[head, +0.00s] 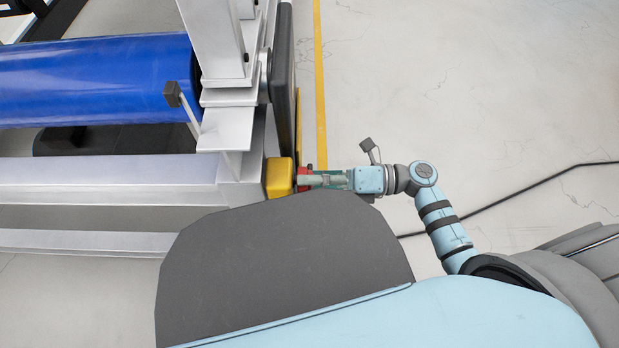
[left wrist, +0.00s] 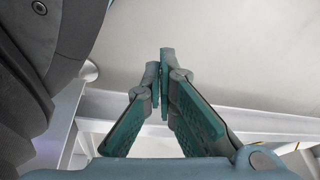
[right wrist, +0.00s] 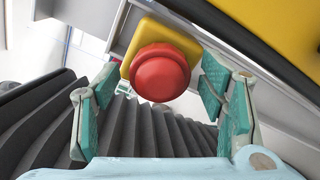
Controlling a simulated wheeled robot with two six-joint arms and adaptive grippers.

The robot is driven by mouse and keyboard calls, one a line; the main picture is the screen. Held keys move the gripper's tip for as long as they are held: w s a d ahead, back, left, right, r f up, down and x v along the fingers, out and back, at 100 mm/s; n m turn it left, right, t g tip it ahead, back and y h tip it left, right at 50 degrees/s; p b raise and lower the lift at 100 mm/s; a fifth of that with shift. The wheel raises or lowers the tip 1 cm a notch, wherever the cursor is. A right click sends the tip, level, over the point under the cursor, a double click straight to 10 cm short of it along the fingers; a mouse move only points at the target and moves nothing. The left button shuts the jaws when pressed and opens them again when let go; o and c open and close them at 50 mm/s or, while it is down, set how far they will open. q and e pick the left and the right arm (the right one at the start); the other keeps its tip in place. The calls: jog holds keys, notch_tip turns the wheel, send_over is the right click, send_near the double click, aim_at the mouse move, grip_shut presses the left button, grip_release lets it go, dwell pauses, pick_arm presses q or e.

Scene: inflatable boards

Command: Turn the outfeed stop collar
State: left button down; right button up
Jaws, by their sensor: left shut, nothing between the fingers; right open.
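The outfeed stop is a round red knob (right wrist: 160,76) on a yellow box (right wrist: 138,42) in the right wrist view. The knob faces my wrist camera. In the head view the yellow box (head: 279,178) sits at the end of the pale frame, with the red knob (head: 304,171) on its right side. My right gripper (right wrist: 158,88) is open, with one finger on either side of the knob and gaps showing on both sides. It also shows in the head view (head: 312,180), level with the knob. My left gripper (left wrist: 165,62) is shut and empty, away from the knob.
A blue roller (head: 95,80) lies in the metal frame (head: 110,170) at the left. A yellow line (head: 320,80) runs along the floor. A black cable (head: 520,190) lies on the open floor at the right.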

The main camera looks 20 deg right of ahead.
jog(key=shift+a, duration=0.1)
jog(key=shift+c, duration=0.2)
jog(key=c, duration=1.1)
jog(key=shift+c, duration=0.2)
pick_arm(q)
jog(key=shift+s+r, duration=0.1)
pick_arm(e)
jog(key=shift+r+m+p, duration=0.1)
jog(key=shift+m+p, duration=0.45)
jog(key=shift+m, duration=0.15)
jog(key=shift+m+p, duration=0.45)
jog(key=shift+m, duration=0.15)
pick_arm(q)
jog(key=s+a+g+p, duration=0.1)
jog(key=s+a+p, duration=0.1)
jog(key=s, duration=0.4)
jog(key=shift+a+r+m, duration=0.25)
jog(key=shift+r+m, duration=0.15)
jog(key=shift+r, duration=0.05)
pick_arm(e)
jog(key=shift+m, duration=1.9)
pick_arm(q)
jog(key=shift+y, duration=0.3)
